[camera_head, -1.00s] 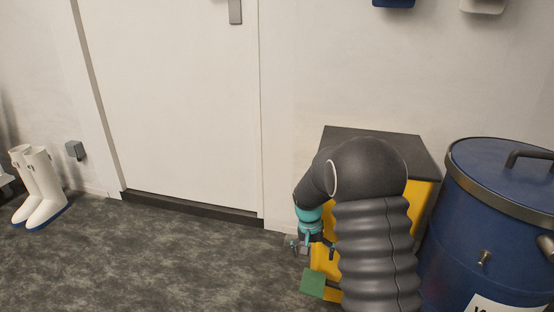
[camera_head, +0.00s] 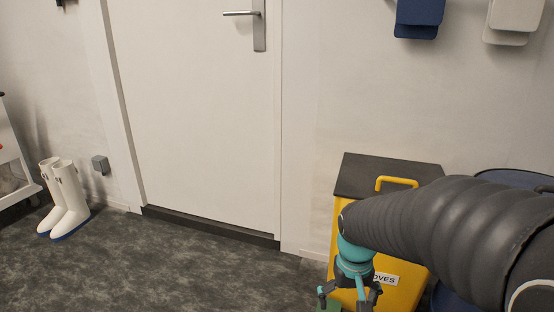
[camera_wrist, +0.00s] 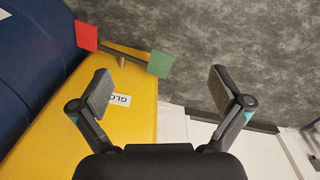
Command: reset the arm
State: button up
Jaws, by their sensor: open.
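My gripper (camera_head: 350,296) is at the lower right in the head view, in front of a yellow bin with a dark lid. In the wrist view my gripper (camera_wrist: 162,87) has its two fingers spread wide, with nothing between them. My arm reaches in from the right edge of the head view and hides part of the bin.
The yellow bin (camera_head: 402,292) has a yellow handle and a label; a blue drum (camera_wrist: 35,50) stands beside it. Red (camera_wrist: 87,36) and green (camera_wrist: 160,64) plates sit near the bin. A white door (camera_head: 200,120) and white boots (camera_head: 66,200) are left. Floor before the door is clear.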

jog(key=s+r+t+p, duration=0.4)
jog(key=s+r, duration=0.8)
jog(key=r, duration=0.3)
jog(key=shift+s+d+r+t, duration=0.15)
jog(key=shift+s+r+t, duration=0.1)
jog(key=shift+r+t, duration=0.25)
jog(key=shift+f, duration=0.1)
dwell(1.0)
